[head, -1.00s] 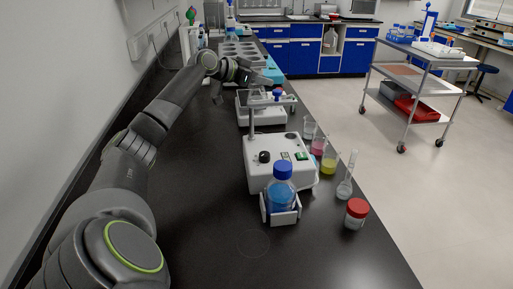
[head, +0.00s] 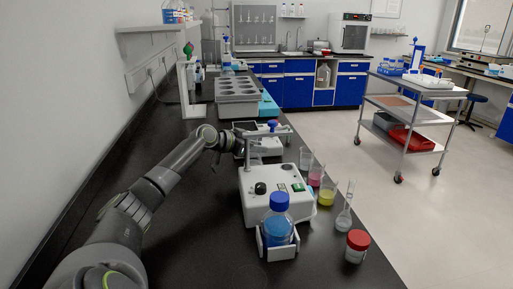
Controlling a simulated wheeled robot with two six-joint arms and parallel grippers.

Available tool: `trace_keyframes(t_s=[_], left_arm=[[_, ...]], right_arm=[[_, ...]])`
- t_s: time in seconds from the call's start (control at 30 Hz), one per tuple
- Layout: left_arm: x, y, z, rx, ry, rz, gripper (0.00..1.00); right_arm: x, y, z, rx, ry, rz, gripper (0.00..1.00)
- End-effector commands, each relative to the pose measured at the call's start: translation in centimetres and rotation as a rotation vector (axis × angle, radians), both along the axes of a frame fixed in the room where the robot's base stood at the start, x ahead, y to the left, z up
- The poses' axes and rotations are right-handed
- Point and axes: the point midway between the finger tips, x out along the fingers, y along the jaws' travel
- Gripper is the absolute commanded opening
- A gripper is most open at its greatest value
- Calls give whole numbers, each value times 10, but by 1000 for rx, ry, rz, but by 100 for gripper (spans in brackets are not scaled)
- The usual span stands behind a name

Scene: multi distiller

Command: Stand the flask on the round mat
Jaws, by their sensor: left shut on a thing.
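My left gripper (head: 248,136) is beyond the white box-shaped device, partly hidden by the device's upright rod. It is shut on what looks like a clear glass flask (head: 256,155), which is small and partly hidden. A separate long-necked glass flask (head: 345,214) stands on the bench at the right, near the red-capped jar. I cannot make out a round mat in this view. My right gripper is not in view.
The white device (head: 272,195) stands mid-bench. A blue-capped bottle (head: 278,227) sits in a white holder before it. Beakers with pink (head: 315,177) and yellow (head: 327,194) liquid and a red-capped jar (head: 356,247) line the right edge. The black bench (head: 190,240) is bare at left.

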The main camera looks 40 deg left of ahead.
Motion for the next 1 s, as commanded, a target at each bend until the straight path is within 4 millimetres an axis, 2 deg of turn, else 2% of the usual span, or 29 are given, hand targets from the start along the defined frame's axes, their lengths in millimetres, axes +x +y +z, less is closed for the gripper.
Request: trace_keyframes(t_s=[0.17,0.2,0.37,0.73,1.0], left_arm=[[0,0,-2,2,1,1,2],[0,0,-2,1,2,1,30],[0,0,-2,1,2,1,51],[-4,3,0,3,1,2,51],[-37,13,12,8,4,4,51]], right_arm=[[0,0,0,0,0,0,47],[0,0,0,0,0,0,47],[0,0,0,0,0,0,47],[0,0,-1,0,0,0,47],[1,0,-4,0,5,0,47]])
